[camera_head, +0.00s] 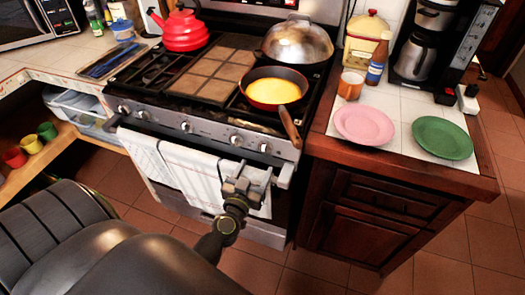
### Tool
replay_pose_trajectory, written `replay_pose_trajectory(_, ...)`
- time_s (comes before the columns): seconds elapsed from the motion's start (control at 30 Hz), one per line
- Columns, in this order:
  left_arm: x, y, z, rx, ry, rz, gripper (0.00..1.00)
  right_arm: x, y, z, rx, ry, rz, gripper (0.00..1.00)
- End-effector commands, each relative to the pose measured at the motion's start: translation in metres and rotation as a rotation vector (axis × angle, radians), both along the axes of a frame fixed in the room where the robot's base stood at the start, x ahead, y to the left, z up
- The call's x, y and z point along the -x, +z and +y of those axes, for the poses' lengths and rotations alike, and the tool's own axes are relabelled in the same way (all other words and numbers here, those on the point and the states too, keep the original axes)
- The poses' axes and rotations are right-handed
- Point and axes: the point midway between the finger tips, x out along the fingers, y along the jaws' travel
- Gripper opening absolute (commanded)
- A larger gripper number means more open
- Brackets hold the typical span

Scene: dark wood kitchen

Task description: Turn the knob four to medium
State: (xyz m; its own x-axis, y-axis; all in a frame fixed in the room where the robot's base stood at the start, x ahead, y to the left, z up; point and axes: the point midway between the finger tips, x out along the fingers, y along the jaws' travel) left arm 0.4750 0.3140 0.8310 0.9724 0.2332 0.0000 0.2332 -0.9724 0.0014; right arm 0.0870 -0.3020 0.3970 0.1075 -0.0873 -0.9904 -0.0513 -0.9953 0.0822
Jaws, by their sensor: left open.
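The stove (205,140) has a row of several knobs on its silver front panel. The fourth knob from the left (236,140) is on the right half of the panel, with the rightmost knob (264,147) beside it. Number labels and settings are too small to read. My left gripper (262,172) is open and empty in front of the oven, just below these two knobs in the picture. It appears apart from them and overlaps the hanging towels. My right gripper is not in view.
White towels (190,168) hang on the oven door handle. A pan (266,92) with yellow contents sits on the stove, its wooden handle (290,126) jutting over the front edge near the right knobs. The wooden counter (400,172) stands to the right, holding pink and green plates.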

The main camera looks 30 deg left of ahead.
Motion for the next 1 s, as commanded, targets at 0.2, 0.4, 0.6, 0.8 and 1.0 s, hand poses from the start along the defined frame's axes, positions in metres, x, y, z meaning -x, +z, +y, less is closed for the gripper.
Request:
replay_pose_trajectory(0.2,-0.039,0.001,0.01,-0.002,0.0,-0.001,0.63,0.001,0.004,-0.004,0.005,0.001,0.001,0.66)
replay_pose_trajectory(0.4,-0.06,0.0,0.014,-0.001,0.0,-0.001,0.63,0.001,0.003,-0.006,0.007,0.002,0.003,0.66)
replay_pose_trajectory(0.6,-0.066,0.0,0.016,-0.001,0.001,0.0,0.63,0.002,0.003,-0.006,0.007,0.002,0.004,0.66)
replay_pose_trajectory(0.8,-0.066,0.0,0.016,-0.001,0.001,0.0,0.63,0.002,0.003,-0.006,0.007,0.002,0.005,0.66)
replay_pose_trajectory(1.0,-0.066,0.0,0.016,-0.001,0.0,0.0,0.37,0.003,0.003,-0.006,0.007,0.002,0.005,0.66)
